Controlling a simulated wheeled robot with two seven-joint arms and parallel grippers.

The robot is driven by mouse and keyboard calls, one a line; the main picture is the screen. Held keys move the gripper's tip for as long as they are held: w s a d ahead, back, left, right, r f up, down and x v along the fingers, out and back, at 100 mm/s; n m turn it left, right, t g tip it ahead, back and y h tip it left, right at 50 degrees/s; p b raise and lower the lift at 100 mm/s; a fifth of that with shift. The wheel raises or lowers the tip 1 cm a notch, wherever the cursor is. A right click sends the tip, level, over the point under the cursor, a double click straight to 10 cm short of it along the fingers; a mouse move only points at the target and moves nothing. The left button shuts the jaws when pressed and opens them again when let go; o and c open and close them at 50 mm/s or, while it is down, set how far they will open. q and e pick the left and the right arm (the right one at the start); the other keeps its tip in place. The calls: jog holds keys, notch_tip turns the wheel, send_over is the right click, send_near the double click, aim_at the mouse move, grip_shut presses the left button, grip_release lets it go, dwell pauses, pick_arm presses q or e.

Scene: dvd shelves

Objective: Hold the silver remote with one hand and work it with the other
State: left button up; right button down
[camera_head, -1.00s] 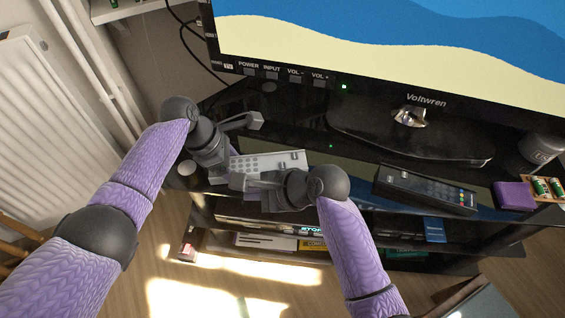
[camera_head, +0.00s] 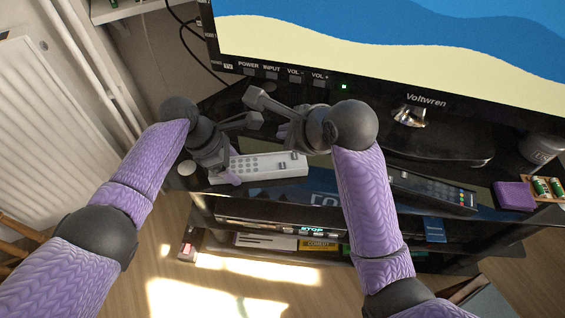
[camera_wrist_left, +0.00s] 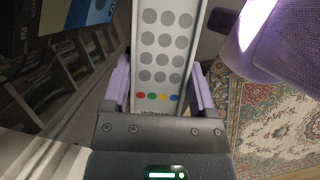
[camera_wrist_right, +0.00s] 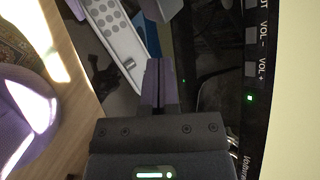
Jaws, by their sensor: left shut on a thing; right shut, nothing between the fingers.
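The silver remote (camera_head: 268,168) has grey round buttons and a few raised dark parts near its right end. My left gripper (camera_head: 231,172) is shut on its left end and holds it at the front of the TV stand. In the left wrist view, the remote (camera_wrist_left: 163,45) lies between the two purple fingers, with a row of coloured buttons near them. My right gripper (camera_head: 284,131) is shut and empty, behind and above the remote's right end. In the right wrist view, its closed fingers (camera_wrist_right: 158,68) are beside the remote (camera_wrist_right: 113,38), seemingly apart from it.
A TV (camera_head: 400,60) that is on, with a green light, stands at the back of the black stand. A black remote (camera_head: 432,190), a purple box (camera_head: 514,196) and a battery tray (camera_head: 546,188) are on the right. Shelves with cases (camera_head: 318,245) lie below.

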send_near(278, 160)
jog(key=shift+w+a+r+x, duration=0.1)
jog(key=shift+x, duration=0.8)
jog(key=shift+w+a+r+x, duration=0.1)
jog(key=shift+r+x, duration=0.05)
jog(key=shift+x, duration=0.7)
jog(key=shift+w+r+x, duration=0.1)
jog(key=shift+x, duration=0.8)
jog(key=shift+f, duration=0.1)
jog(key=shift+f, duration=0.25)
jog(key=shift+f, duration=0.35)
jog(key=shift+r, duration=0.1)
dwell(0.3)
jog(key=shift+r, duration=0.65)
jog(key=shift+r, duration=2.55)
dwell(0.8)
